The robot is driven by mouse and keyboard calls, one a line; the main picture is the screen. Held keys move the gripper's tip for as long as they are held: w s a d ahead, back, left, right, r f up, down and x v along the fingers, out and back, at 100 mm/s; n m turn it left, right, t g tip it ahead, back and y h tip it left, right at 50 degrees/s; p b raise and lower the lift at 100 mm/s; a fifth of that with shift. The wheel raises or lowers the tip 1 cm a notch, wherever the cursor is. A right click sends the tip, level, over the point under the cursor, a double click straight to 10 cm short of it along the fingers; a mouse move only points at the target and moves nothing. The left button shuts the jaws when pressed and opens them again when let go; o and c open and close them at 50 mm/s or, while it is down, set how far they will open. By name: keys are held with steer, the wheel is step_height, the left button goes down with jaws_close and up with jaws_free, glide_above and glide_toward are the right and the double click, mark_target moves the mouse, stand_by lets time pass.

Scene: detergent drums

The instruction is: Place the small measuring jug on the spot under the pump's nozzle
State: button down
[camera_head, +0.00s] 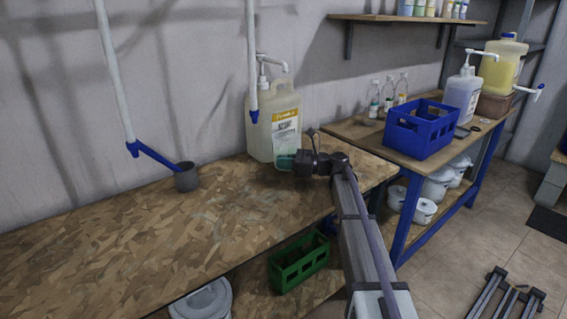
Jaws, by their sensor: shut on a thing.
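A cream detergent drum (272,125) with a yellow-topped label stands at the back of the chipboard bench. Its white pump (272,64) has a nozzle (285,68) pointing right. My gripper (290,161) is in front of the drum's lower right part, shut on a small teal-green thing, apparently the measuring jug (284,162). The jug is roughly below the nozzle. Dark gripper parts hide its right side. I cannot tell whether its base touches the bench, and no marked spot is visible under the nozzle.
The front bench is clear. A blue crate (420,130), bottles (388,94), a white pump drum (462,97) and a yellow drum (505,62) stand on the right table. A green crate (298,262) is below.

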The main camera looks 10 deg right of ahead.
steer(key=shift+f+b, duration=0.6)
steer(key=shift+f, duration=0.05)
steer(key=c, duration=1.2)
jaws_free()
steer(key=shift+r, duration=0.1)
